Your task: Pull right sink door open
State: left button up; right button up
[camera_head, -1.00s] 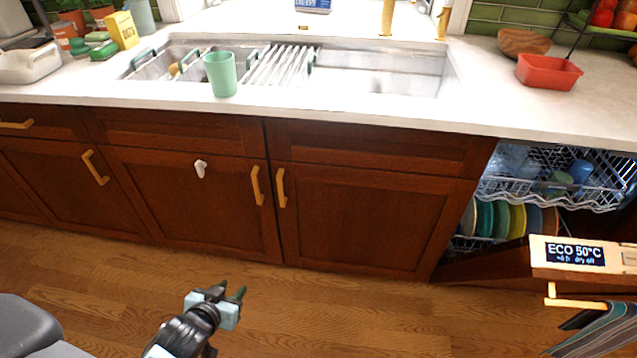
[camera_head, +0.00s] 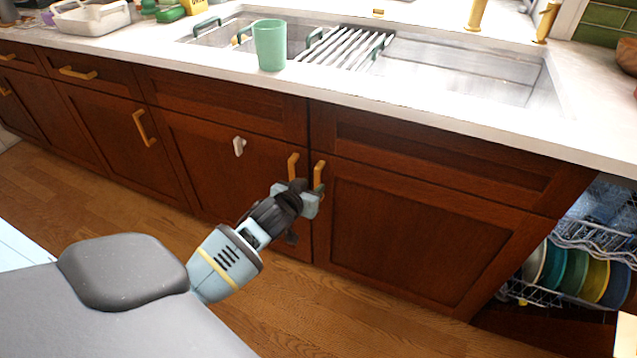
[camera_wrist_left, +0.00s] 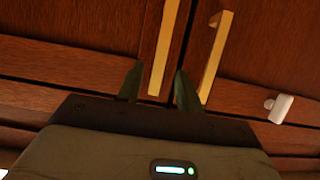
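The right sink door (camera_head: 420,230) is a closed dark wood panel below the sink. Its upright brass handle (camera_head: 319,173) stands at its left edge. My left gripper (camera_head: 308,186) is at this handle, partly hiding its lower end. In the left wrist view, which shows the doors turned around, the two dark fingers of the gripper (camera_wrist_left: 157,75) are apart, with the right door's handle (camera_wrist_left: 168,45) between them. I cannot tell whether the fingers touch it. My right gripper is not in view.
The left sink door (camera_head: 215,150) has its own brass handle (camera_head: 292,166) close beside my gripper, and a small white latch (camera_head: 239,146). The dishwasher rack (camera_head: 600,240) with plates is out at the right. A green cup (camera_head: 269,45) stands at the sink's front edge.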

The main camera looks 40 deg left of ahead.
aim_at(316, 183)
pick_arm(q)
jog(key=shift+b+x, duration=0.6)
jog(key=shift+x, duration=1.85)
grip_shut()
